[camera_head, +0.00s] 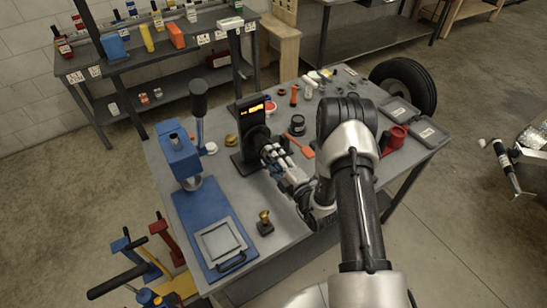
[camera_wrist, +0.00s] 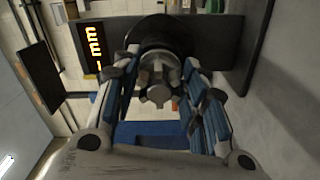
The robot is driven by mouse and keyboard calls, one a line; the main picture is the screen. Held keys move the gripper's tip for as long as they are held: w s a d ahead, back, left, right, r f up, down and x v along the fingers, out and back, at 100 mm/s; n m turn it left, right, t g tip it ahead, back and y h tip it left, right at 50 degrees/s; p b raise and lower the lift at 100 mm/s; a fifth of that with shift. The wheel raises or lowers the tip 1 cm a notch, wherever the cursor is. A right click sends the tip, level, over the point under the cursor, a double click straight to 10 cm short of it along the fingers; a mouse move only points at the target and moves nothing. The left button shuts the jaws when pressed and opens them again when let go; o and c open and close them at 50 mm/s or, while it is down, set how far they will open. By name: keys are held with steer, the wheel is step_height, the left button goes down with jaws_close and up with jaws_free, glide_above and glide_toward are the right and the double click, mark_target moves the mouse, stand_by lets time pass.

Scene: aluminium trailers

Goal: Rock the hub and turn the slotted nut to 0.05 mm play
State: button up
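The hub (camera_wrist: 166,38) is a dark round body on a black upright stand (camera_head: 243,150) on the grey workbench. The slotted nut (camera_wrist: 157,82), grey metal with notches round its rim, faces the wrist camera at the hub's centre. My gripper (camera_head: 272,153) is at the hub's front. In the wrist view, its fingers (camera_wrist: 161,62) stand apart on either side of the nut. Whether they touch it or the hub cannot be told. A display (camera_wrist: 92,48) with glowing orange digits is beside the hub; it also shows atop the stand (camera_head: 257,108), too small to read.
A blue press (camera_head: 180,155) and a blue tray (camera_head: 187,213) are left of the stand. A brass piece (camera_head: 264,224) stands near the front edge.

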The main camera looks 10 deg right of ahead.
steer(key=o, duration=0.4)
steer(key=shift+s, duration=0.1)
steer(key=v, duration=1.2)
